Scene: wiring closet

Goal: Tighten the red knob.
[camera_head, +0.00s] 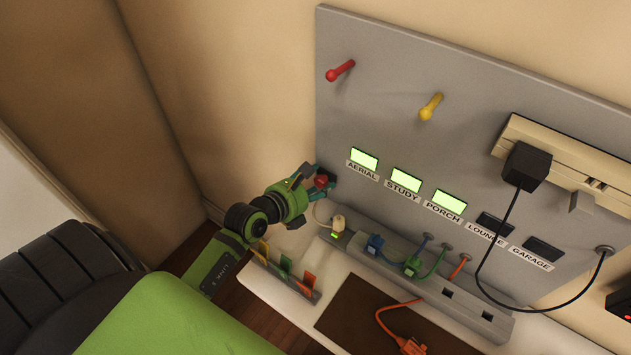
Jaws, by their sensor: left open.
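The red knob (321,181) shows as a small dark red shape low at the left edge of the grey panel (385,50). My left gripper (318,177) is open at the red knob, its fingers reaching around it. The fingers hide part of the knob, and I cannot tell whether they touch it. My right gripper is not in view.
A red peg (340,71) and a yellow peg (431,107) stick out of the panel above. Below are lit labelled displays, a grey socket strip (470,305) with coloured plugs, and a small card rack (286,273). A black adapter (526,166) trails a cable at right.

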